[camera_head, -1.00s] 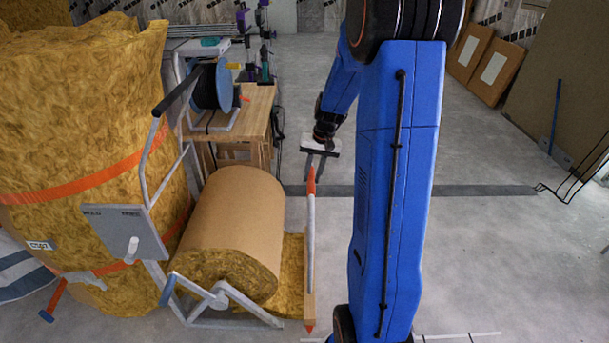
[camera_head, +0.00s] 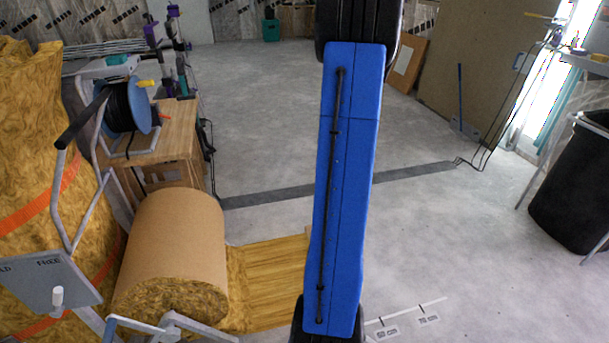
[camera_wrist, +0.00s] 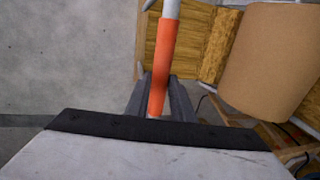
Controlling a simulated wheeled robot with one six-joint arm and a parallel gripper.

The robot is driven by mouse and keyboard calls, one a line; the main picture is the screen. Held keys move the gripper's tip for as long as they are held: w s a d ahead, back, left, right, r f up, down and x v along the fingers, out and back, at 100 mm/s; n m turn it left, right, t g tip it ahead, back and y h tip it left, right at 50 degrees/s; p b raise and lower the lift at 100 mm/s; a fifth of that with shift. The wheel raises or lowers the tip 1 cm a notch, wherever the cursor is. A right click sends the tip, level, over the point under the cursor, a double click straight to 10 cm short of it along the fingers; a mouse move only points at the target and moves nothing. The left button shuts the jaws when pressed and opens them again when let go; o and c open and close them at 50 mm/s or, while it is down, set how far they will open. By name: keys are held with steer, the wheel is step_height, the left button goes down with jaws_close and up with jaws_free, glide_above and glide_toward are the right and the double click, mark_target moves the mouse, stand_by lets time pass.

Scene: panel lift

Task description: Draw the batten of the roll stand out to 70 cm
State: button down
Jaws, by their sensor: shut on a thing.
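The roll stand holds a brown-wrapped roll (camera_head: 175,250) with yellow wool showing at its end. A flat wool sheet (camera_head: 270,280) runs from the roll to the right, where my blue arm covers its far end. The batten and my gripper are hidden behind my arm in the head view. In the wrist view my gripper (camera_wrist: 158,90) is shut on the orange end (camera_wrist: 163,48) of the pale bar at the batten. The wool sheet (camera_wrist: 218,48) and the roll (camera_wrist: 268,60) lie to the right there.
A grey panel (camera_head: 45,280) with a white knob and a FREE label stands at lower left. Floor marks with small labels (camera_head: 428,319) lie right of my arm. The floor right of them is open. A black bin (camera_head: 570,190) stands at far right.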

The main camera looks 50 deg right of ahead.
steer(key=s+d, duration=1)
steer(key=d, duration=0.5)
steer(key=s+d, duration=1)
steer(key=d, duration=0.5)
steer(key=shift+s+d, duration=0.2)
steer(key=c, duration=1.5)
jaws_free()
steer(key=shift+c, duration=0.2)
steer(key=shift+r, duration=0.1)
step_height(320, 180, up, 17)
steer(key=s+d, duration=0.2)
steer(key=shift+d, duration=0.4)
